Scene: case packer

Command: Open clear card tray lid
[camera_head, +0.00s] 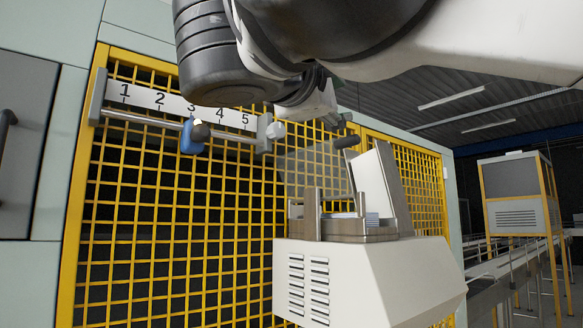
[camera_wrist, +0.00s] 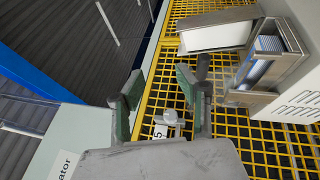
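The card tray (camera_head: 350,238) sits on a white machine housing and holds a stack of blue-white cards (camera_head: 372,219); the cards also show in the wrist view (camera_wrist: 262,68). The clear lid (camera_head: 315,170) is a faint see-through panel, apparently tilted up at the tray's left side. A dark cylindrical handle (camera_head: 346,142) is at its upper right; the handle (camera_wrist: 203,67) shows in the wrist view too. My gripper (camera_wrist: 158,92) is open, with nothing seen between its fingers. The handle lies just beside the right finger; I cannot tell if they touch.
A white tilted plate (camera_head: 372,185) stands behind the cards. Yellow mesh guarding (camera_head: 170,240) is behind the tray. A numbered rail (camera_head: 185,106) with a blue slider (camera_head: 192,138) is left of my gripper. The white housing (camera_head: 360,280) juts out below the tray.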

